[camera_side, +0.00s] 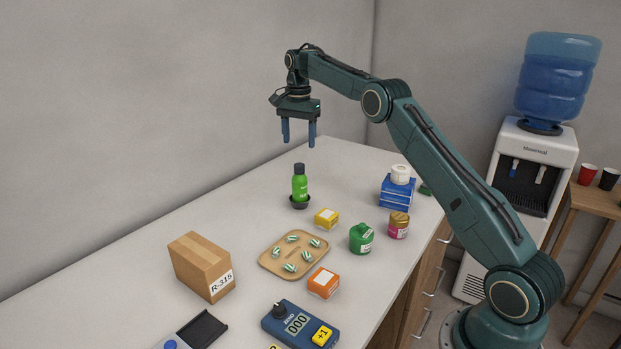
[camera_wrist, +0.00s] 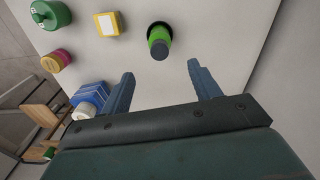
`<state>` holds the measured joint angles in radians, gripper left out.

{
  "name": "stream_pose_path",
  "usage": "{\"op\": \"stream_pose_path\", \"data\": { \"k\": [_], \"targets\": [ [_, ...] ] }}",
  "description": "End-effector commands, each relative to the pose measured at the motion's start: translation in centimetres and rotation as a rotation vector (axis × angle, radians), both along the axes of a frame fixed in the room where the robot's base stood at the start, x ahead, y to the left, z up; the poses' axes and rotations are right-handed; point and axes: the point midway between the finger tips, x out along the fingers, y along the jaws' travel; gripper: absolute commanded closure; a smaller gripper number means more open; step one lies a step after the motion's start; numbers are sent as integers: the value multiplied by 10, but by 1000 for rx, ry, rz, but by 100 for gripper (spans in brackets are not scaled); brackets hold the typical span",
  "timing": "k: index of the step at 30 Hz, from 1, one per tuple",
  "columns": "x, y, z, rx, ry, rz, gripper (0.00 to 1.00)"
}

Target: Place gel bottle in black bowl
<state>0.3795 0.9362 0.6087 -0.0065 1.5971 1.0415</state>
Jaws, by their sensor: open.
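The gel bottle (camera_side: 299,185) is bright green with a dark cap. It stands upright in the small black bowl (camera_side: 299,204) towards the back of the counter. In the wrist view the bottle (camera_wrist: 158,35) shows from above, ahead of the fingers, with a dark rim of the bowl (camera_wrist: 160,25) around it. My gripper (camera_side: 298,142) is open and empty, above and behind the bottle, clear of it. Its two spread blue fingers also show in the wrist view (camera_wrist: 160,80), with bare counter between them.
Near the bowl are a yellow box (camera_side: 326,219), a green jar (camera_side: 361,239), a pink jar (camera_side: 398,225) and blue boxes (camera_side: 397,192) with a white roll on top. A wooden tray (camera_side: 270,262) holds several striped pieces. The counter left of the bowl is clear.

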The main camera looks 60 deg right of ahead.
Motion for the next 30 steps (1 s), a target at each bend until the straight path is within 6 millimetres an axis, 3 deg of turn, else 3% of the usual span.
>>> {"op": "stream_pose_path", "data": {
  "k": [23,30],
  "targets": [
    [-1,1,6,-1,-1,3,38],
    [-6,13,25,-8,-19,57,38]
  ]
}}
